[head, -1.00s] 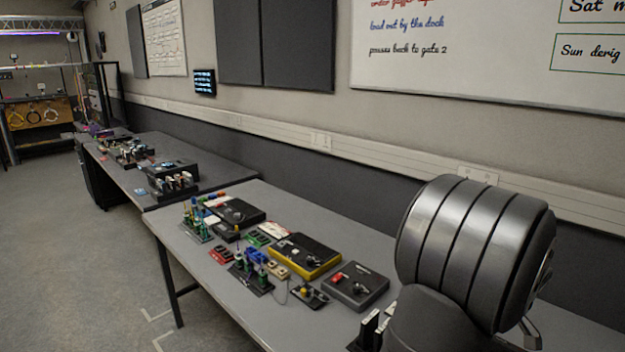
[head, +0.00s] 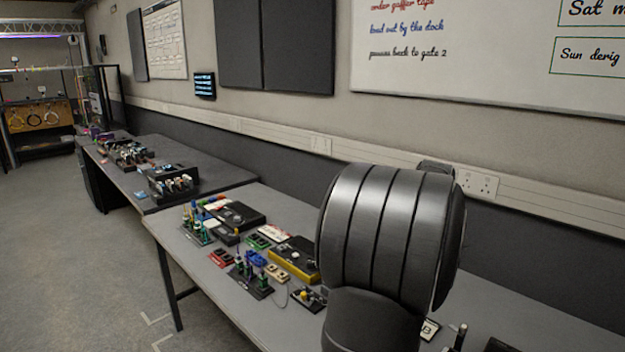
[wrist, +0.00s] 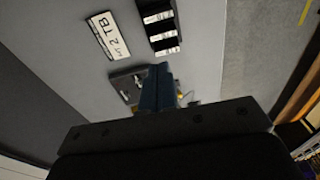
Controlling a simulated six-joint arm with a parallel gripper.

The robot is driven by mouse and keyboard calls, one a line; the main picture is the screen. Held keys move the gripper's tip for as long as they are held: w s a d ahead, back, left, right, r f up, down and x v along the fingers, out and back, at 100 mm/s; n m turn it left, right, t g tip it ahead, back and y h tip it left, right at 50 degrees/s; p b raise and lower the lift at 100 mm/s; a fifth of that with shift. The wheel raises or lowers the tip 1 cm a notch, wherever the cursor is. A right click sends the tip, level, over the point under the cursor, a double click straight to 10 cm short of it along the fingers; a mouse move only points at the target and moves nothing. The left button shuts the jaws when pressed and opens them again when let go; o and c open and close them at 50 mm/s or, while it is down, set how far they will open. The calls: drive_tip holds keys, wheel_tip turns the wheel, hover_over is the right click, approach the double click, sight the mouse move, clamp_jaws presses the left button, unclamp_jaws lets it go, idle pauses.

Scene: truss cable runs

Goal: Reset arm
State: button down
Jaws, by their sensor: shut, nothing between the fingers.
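My gripper (wrist: 158,88) shows at the middle of the wrist view, with its blue-grey fingers shut together and nothing between them. It points over the grey tabletop (wrist: 205,50). A small dark item is partly hidden beside the fingers. In the head view my arm's large black ribbed link (head: 390,240) stands over the near table and hides part of it; the gripper itself does not show there.
A white lettered plate (wrist: 109,35) and a black block with white pieces (wrist: 159,27) lie near the gripper. Several boxes and connector stands, including a yellow-edged box (head: 292,262), crowd the near table (head: 200,272). A wall socket (head: 477,183) is behind my arm.

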drive_tip(key=shift+h, duration=0.3)
drive_tip(key=shift+w+a+r, duration=0.3)
drive_tip(key=shift+a+r, duration=0.5)
drive_tip(key=shift+r, duration=0.05)
drive_tip(key=shift+w+a+r, duration=0.3)
drive_tip(key=shift+a+r, duration=0.5)
drive_tip(key=c, duration=1.4)
unclamp_jaws()
drive_tip(key=shift+o, duration=0.2)
drive_tip(key=s+d+f+m+g+y, duration=0.1)
drive_tip(key=s+d+f+m, duration=0.4)
drive_tip(key=d+m, duration=0.25)
drive_tip(key=s+d+f+m+y, duration=0.2)
drive_tip(key=s+d+f+m, duration=0.2)
drive_tip(key=d+m, duration=0.35)
drive_tip(key=s+d+f+m+g+y, duration=0.1)
drive_tip(key=s+d+f+m, duration=0.4)
drive_tip(key=d+m, duration=0.25)
drive_tip(key=x, duration=1.6)
drive_tip(key=shift+d+f, duration=0.15)
drive_tip(key=shift+f, duration=0.25)
